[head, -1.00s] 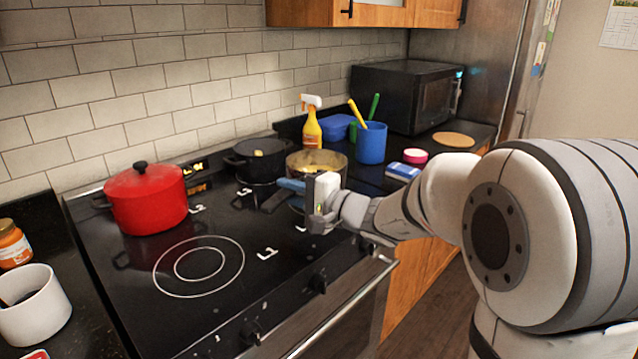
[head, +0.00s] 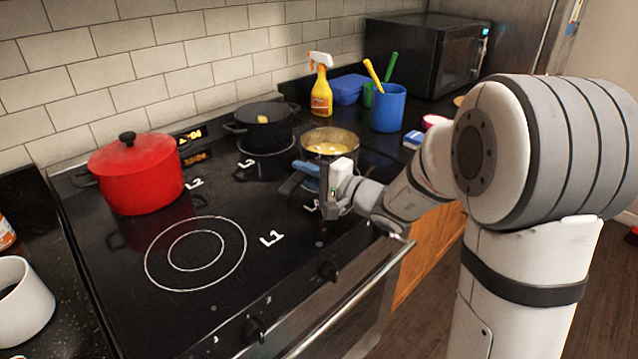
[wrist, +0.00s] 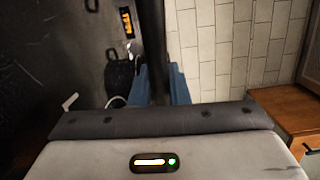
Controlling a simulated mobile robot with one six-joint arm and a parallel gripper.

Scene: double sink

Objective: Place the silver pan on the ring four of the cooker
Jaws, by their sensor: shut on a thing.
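The silver pan (head: 345,138) has yellowish contents and is at the right front of the cooker (head: 110,250) in the head view. Its dark handle (head: 290,186) points toward the front left. My gripper (head: 308,170) is shut on the handle with its blue fingers. In the wrist view the fingers (wrist: 158,85) are on either side of the dark handle (wrist: 153,45). The pan body is out of the wrist view. Ring four is not visible, and I cannot tell whether the pan touches the cooktop.
A red lidded pot (head: 140,180) stands at the back left, by label L2. A black pot (head: 264,133) stands on the back right ring, by L3. The front left ring (head: 195,252), by L1, is empty. A spray bottle (head: 321,95) and blue cup (head: 388,108) stand behind the pan.

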